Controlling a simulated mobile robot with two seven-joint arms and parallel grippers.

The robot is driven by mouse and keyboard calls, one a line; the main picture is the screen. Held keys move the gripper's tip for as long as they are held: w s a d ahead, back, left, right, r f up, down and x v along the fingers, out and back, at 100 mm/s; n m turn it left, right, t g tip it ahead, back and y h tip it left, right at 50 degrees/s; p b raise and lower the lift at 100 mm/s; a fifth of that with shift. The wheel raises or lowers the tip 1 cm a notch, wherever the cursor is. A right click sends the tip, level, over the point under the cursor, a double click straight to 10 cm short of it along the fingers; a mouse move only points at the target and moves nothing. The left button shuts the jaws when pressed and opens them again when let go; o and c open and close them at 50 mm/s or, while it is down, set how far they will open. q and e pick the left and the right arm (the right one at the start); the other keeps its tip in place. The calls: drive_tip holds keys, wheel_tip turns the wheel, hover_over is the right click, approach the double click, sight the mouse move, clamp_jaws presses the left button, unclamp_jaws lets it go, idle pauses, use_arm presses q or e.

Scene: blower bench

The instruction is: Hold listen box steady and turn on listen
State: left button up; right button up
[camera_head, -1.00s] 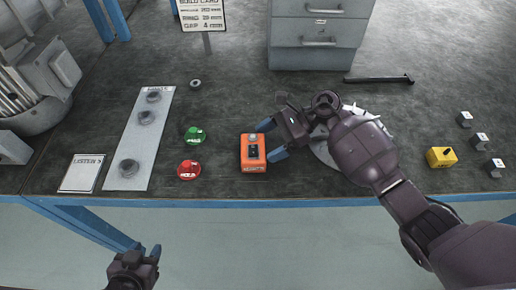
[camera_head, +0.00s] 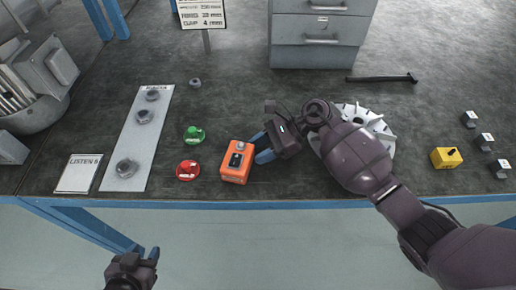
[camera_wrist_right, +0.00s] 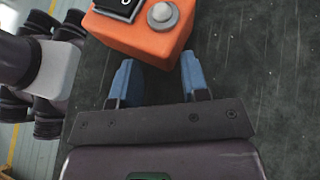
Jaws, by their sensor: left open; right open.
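The orange listen box (camera_head: 237,162) stands near the front edge of the bench, turned slightly, with a dark switch and a round grey knob on top. It also shows at the top of the right wrist view (camera_wrist_right: 150,38). My right gripper (camera_head: 263,147) is open just to the right of the box. In the right wrist view its blue fingertips (camera_wrist_right: 157,75) point at the box's side, with no grip on it; whether they touch it I cannot tell. My left gripper (camera_head: 148,262) is open and empty, below and in front of the bench edge, away from the box.
A red button (camera_head: 187,170) and a green button (camera_head: 194,135) stand left of the box. Further left are a pale strip with knobs (camera_head: 128,150) and a "LISTEN" card (camera_head: 79,173). A finned wheel (camera_head: 375,125) lies under my right arm. A yellow box (camera_head: 446,158) stands at right.

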drive_tip(key=shift+r, duration=0.15)
clamp_jaws()
drive_tip(key=o, duration=1)
unclamp_jaws()
drive_tip(key=shift+w, duration=0.1)
